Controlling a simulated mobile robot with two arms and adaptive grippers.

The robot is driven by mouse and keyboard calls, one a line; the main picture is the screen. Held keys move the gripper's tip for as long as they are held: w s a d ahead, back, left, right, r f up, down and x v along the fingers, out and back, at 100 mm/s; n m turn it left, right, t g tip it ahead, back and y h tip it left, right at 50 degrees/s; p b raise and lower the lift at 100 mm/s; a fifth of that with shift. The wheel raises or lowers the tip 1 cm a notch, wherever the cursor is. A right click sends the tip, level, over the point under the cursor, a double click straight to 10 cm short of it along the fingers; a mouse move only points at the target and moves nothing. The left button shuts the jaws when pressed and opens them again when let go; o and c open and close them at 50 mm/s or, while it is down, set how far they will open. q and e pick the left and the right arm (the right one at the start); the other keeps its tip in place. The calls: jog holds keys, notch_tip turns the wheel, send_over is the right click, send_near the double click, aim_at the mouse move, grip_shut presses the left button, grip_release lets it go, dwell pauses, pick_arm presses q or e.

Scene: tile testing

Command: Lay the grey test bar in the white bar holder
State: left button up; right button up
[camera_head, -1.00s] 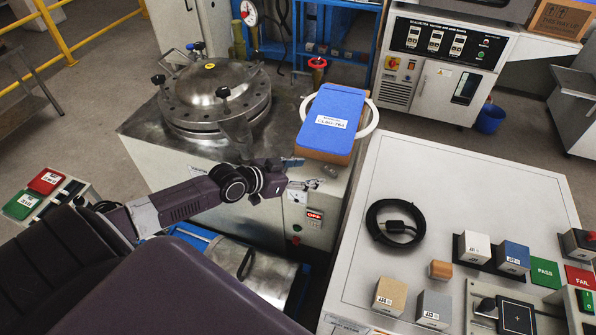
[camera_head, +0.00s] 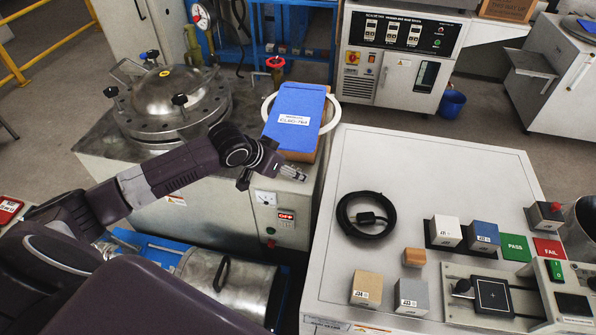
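I cannot make out a grey test bar or a white bar holder for certain in the head view. A grey labelled block (camera_head: 411,296) stands near the front edge of the white worktop (camera_head: 385,170); it looks like a cube rather than a bar. My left gripper (camera_head: 293,173) is empty as far as I can see, in front of the blue-covered pad (camera_head: 295,108) and left of the worktop. Its fingers are small and seen from the side, so their opening is unclear. My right gripper is not in view.
The worktop carries a black cable coil (camera_head: 346,220), a tan block (camera_head: 367,288), a small wooden block (camera_head: 414,257), a white block (camera_head: 445,230), a blue block (camera_head: 484,236) and a test device (camera_head: 492,296). A lidded steel vessel (camera_head: 165,100) stands left. The worktop's back left is clear.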

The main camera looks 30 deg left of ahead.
aim_at(296, 168)
pick_arm(q)
jog(key=shift+w+a+r+n+g+y, duration=0.3)
jog(key=shift+w+a+r+n+y, duration=0.15)
jog(key=shift+r+y, duration=0.2)
jog(key=shift+a+x, duration=0.2)
jog(key=shift+x, duration=1.75)
jog(key=shift+a+x, duration=0.25)
jog(key=shift+x, duration=1.65)
jog(key=shift+w, duration=0.1)
jog(key=c, duration=1.1)
jog(key=shift+c, duration=0.3)
jog(key=shift+r, duration=0.15)
